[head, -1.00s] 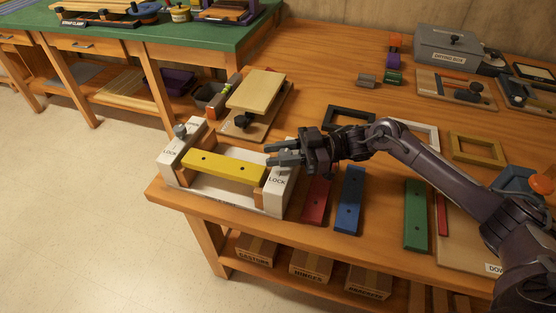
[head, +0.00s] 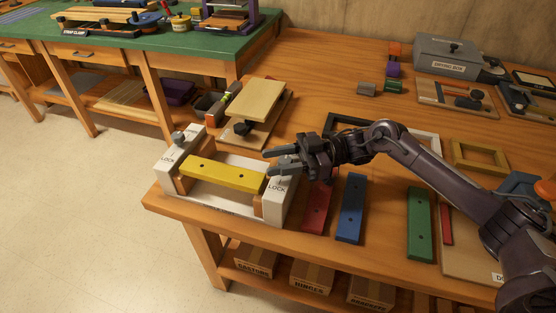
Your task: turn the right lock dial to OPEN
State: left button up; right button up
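A white frame holds a yellow bar (head: 222,174) between two white lock blocks. The left block carries a grey dial (head: 178,138) on top. The right lock block (head: 277,198) shows the word LOCK on its face. My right gripper (head: 274,161) is at the top of the right block, its fingers pointing left and spread apart. The right dial is mostly hidden by the fingers, and I cannot tell its setting or whether they touch it. My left gripper is out of view.
Red (head: 317,203), blue (head: 350,208) and green (head: 420,224) bars lie right of the lock frame. A wooden clamp-like fixture (head: 256,100) stands behind it. A grey drying box (head: 450,55) is at the back right. The table's front edge is close to the frame.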

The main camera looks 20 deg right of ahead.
jog(key=shift+o, duration=0.8)
jog(key=shift+d, duration=0.25)
pick_arm(q)
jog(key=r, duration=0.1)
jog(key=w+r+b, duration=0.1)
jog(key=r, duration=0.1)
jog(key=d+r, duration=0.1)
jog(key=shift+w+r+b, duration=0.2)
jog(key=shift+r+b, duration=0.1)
jog(key=shift+b, duration=0.05)
pick_arm(e)
jog(key=d, duration=0.7)
jog(key=shift+s+d, duration=0.15)
jog(key=shift+s, duration=0.05)
